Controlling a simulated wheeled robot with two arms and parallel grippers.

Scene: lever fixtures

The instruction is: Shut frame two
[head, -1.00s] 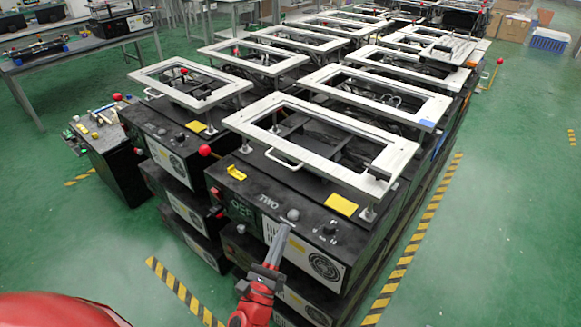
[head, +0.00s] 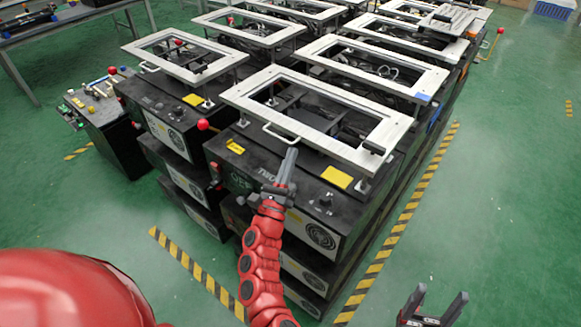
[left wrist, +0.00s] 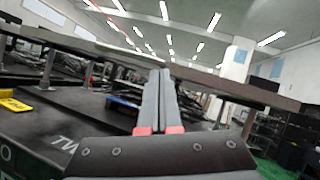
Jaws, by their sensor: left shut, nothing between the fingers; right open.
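Frame two (head: 350,150) is a pale rectangular frame with a front handle (head: 281,136). It stands raised on posts above the black machine marked TWO (head: 268,175). My left gripper (head: 291,156) is shut and empty, its tips just below the frame's front bar in the head view, near the handle's right end. I cannot tell whether they touch. In the left wrist view the shut fingers (left wrist: 159,90) point toward the frame's bar (left wrist: 225,84), which crosses above the machine top. My right gripper (head: 436,305) is open and empty, low over the floor at the right.
A similar raised frame (head: 185,55) stands to the left, with more rows behind. A red ball knob (head: 203,125) sticks up at the machine's left. Yellow blocks (head: 336,177) lie on the machine top. Green floor (head: 490,210) is clear to the right, past striped tape (head: 385,250).

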